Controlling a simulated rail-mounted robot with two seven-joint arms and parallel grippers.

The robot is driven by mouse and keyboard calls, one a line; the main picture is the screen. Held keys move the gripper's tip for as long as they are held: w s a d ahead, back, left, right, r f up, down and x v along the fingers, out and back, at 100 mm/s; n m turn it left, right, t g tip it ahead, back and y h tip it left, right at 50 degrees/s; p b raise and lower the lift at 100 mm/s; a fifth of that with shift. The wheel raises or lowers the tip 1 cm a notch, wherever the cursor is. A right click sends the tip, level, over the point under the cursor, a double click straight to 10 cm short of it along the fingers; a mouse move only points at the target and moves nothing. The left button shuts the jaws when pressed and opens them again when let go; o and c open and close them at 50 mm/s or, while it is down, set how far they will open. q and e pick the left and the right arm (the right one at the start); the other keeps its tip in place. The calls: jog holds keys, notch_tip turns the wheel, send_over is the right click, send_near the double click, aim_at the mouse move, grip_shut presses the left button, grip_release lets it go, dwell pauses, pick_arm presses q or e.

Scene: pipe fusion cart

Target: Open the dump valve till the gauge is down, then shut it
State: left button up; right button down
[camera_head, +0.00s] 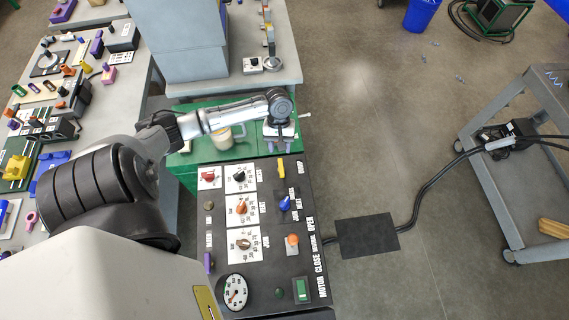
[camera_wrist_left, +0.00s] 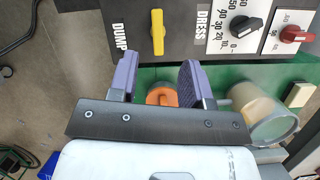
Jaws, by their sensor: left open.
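The dump valve is a yellow lever (camera_head: 281,168) near the top of the black control panel. In the left wrist view the yellow lever (camera_wrist_left: 157,33) stands beside the word DUMP, just beyond my fingertips and apart from them. The round white gauge (camera_head: 235,292) is at the panel's lower left; its reading is too small to tell surely. My left gripper (camera_head: 281,143) hangs over the panel's top edge. In the left wrist view its purple fingers (camera_wrist_left: 158,72) are open, with nothing gripped. My right gripper is not in view.
Red, black, orange and blue knobs crowd the panel around the yellow lever. A translucent mug (camera_wrist_left: 272,115) and an orange object (camera_wrist_left: 162,97) are close to my left gripper on the green cart top (camera_head: 190,157).

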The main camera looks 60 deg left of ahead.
aim_at(281, 166)
pick_arm(q)
jog(key=w+a+n+b, duration=0.1)
jog(key=a+n, duration=0.2)
jog(key=a, duration=0.1)
jog(key=shift+h, duration=0.3)
jog(key=x, duration=0.4)
jog(key=b+x, duration=0.1)
jog(key=x, duration=0.8)
jog(key=shift+w+d, duration=0.15)
jog(key=shift+w, duration=0.15)
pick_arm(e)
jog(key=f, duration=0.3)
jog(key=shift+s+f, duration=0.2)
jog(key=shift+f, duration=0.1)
pick_arm(q)
jog(key=shift+c, duration=0.8)
grip_shut()
